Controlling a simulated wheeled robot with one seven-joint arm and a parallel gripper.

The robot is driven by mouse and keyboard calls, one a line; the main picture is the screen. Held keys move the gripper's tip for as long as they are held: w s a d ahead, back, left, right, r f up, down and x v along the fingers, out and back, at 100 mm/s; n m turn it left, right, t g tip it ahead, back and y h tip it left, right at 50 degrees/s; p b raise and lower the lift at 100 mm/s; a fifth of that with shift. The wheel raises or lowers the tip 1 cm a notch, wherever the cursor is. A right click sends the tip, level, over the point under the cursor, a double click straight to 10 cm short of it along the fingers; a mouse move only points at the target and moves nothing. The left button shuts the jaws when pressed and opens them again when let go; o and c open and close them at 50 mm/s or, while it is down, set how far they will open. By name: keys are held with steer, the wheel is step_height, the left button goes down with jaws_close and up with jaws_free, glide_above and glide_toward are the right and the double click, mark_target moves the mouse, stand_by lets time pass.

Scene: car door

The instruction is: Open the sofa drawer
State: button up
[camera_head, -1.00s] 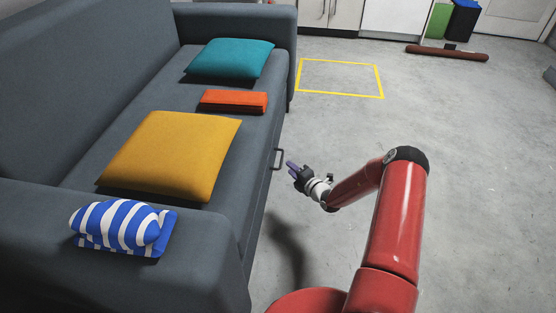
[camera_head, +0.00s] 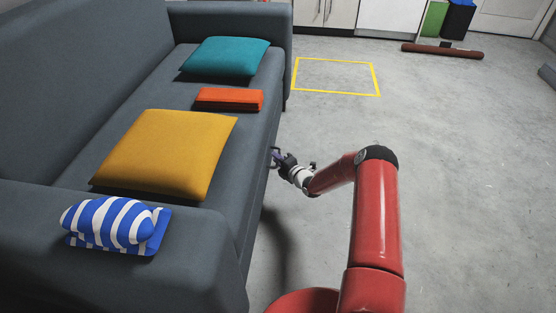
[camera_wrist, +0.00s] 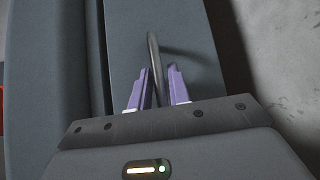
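The grey sofa (camera_head: 70,75) fills the left of the head view. Its drawer front (camera_wrist: 125,35) faces me in the wrist view and looks closed. A thin dark bar handle (camera_wrist: 152,48) stands out from that front. My gripper (camera_wrist: 158,75) is at the handle, with one purple finger on each side of it. The fingers are apart, and a gap shows between the handle and the right finger. In the head view my gripper (camera_head: 277,155) reaches the sofa's front side and mostly covers the handle.
A yellow cushion (camera_head: 165,150), an orange folded cloth (camera_head: 229,99), a teal cushion (camera_head: 224,57) and a blue-striped item (camera_head: 115,222) lie on the sofa. A brown roll (camera_head: 442,51) lies far back.

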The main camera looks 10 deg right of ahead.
jaws_close()
steer(key=shift+d, duration=0.1)
steer(key=s+d+b, duration=0.1)
steer(key=s+d, duration=0.3)
steer(key=d, duration=0.8)
steer(key=s+d+b, duration=0.2)
steer(key=s+d, duration=0.2)
steer(key=d, duration=0.9)
steer(key=shift+s, duration=0.15)
steer(key=shift+o, duration=1.8)
jaws_free()
